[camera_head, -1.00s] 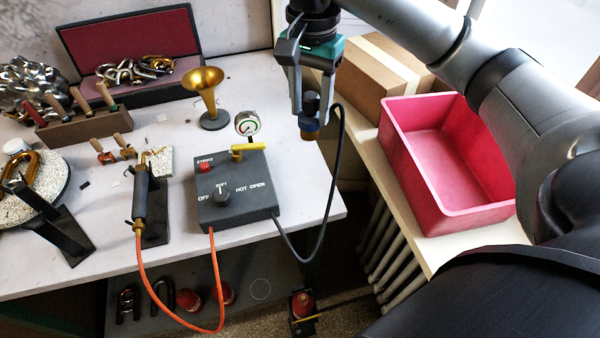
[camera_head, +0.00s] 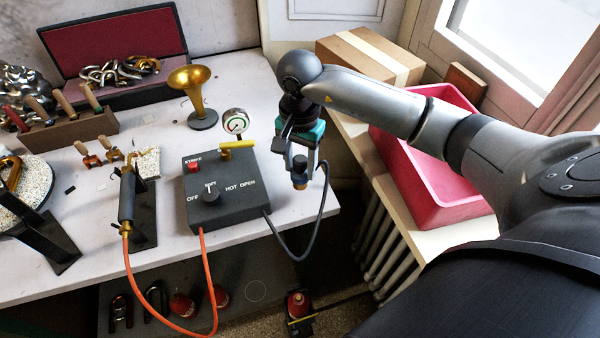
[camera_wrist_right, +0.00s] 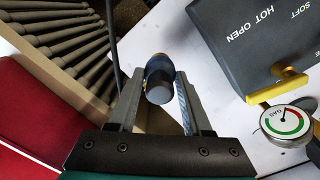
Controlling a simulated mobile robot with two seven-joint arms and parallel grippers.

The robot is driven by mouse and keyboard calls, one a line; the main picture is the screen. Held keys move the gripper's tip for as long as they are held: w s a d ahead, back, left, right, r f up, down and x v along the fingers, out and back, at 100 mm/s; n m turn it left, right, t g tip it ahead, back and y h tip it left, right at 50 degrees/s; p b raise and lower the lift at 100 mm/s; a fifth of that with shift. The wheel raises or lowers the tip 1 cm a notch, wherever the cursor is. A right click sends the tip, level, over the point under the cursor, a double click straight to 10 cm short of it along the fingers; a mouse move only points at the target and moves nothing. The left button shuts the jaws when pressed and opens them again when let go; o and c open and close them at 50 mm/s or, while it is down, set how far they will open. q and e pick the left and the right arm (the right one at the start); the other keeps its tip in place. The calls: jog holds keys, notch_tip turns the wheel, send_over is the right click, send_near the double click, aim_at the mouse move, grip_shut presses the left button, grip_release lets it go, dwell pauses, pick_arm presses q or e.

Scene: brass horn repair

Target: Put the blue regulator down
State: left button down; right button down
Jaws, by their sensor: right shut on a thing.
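The blue regulator (camera_head: 299,173) is a small dark blue cylinder with a brass end, held in my right gripper (camera_head: 300,163). In the right wrist view the regulator (camera_wrist_right: 158,80) sits between the two fingers of the gripper (camera_wrist_right: 160,76). It is over the right end of the bench (camera_head: 245,90), just right of the dark grey control box (camera_head: 230,210). I cannot tell whether it touches the bench top. A dark hose (camera_head: 318,222) hangs in a loop from the box up towards the regulator. My left gripper is out of view.
A gas gauge (camera_head: 236,121) and yellow lever (camera_head: 238,145) stand at the back of the box. A brass horn (camera_head: 192,85) is further back. A torch (camera_head: 128,195) with an orange hose is on the left. A pink bin (camera_head: 440,200) stands right, beyond a gap.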

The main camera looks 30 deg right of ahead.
aim_at(300, 174)
jog(key=shift+f, duration=1.5)
jog(key=shift+f, duration=0.1)
jog(key=shift+f+b, duration=0.15)
jog(key=shift+b, duration=0.2)
jog(key=shift+c, duration=1.7)
grip_release()
jog(key=shift+r, duration=0.2)
notch_tip(300, 174, up, 12)
jog(key=shift+r+p, duration=0.1)
jog(key=shift+p, duration=0.6)
